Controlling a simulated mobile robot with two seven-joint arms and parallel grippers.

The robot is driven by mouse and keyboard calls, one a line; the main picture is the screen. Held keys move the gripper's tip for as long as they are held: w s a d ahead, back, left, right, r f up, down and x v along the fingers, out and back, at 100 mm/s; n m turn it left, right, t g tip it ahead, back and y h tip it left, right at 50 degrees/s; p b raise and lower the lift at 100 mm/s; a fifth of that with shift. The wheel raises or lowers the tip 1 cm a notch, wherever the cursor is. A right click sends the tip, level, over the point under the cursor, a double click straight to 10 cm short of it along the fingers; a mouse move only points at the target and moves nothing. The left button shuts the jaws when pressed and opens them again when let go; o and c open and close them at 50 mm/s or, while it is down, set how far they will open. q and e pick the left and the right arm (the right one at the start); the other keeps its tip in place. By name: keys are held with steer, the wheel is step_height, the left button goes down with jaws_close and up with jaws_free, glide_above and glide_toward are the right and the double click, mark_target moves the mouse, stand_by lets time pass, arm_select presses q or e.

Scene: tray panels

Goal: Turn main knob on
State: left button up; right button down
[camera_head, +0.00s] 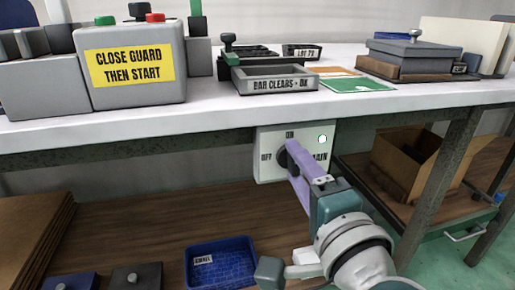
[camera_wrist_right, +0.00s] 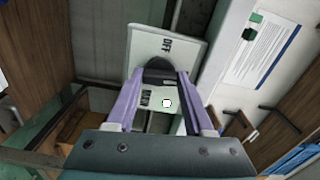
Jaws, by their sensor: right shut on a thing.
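The main knob (camera_head: 283,158) is dark and round. It sits on a pale square switch panel (camera_head: 264,172) under the front edge of the bench, lettered ON at the top, OFF at the left and MAIN at the right. My right gripper (camera_head: 291,150), with lilac fingers, reaches the knob from the lower right. In the right wrist view the knob (camera_wrist_right: 158,72) lies between the two fingers (camera_wrist_right: 160,80), which are shut on it. The fingers partly cover the knob, so I cannot tell which mark it points to. My left gripper is not in view.
A white round lamp (camera_head: 322,139) is on the panel's upper right. The bench top (camera_head: 220,108) overhangs the panel. A grey guard box (camera_head: 130,95) and a clear-bars tray (camera_head: 272,78) stand on it. Below are a blue bin (camera_head: 222,275) and an open cardboard box (camera_head: 420,165).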

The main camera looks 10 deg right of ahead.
steer(key=shift+m, duration=0.6)
steer(key=shift+c, duration=1.4)
jaws_free()
steer(key=s+p, duration=0.1)
steer(key=s, duration=0.9)
steer(key=shift+d+p, duration=0.15)
steer(key=shift+p, duration=0.2)
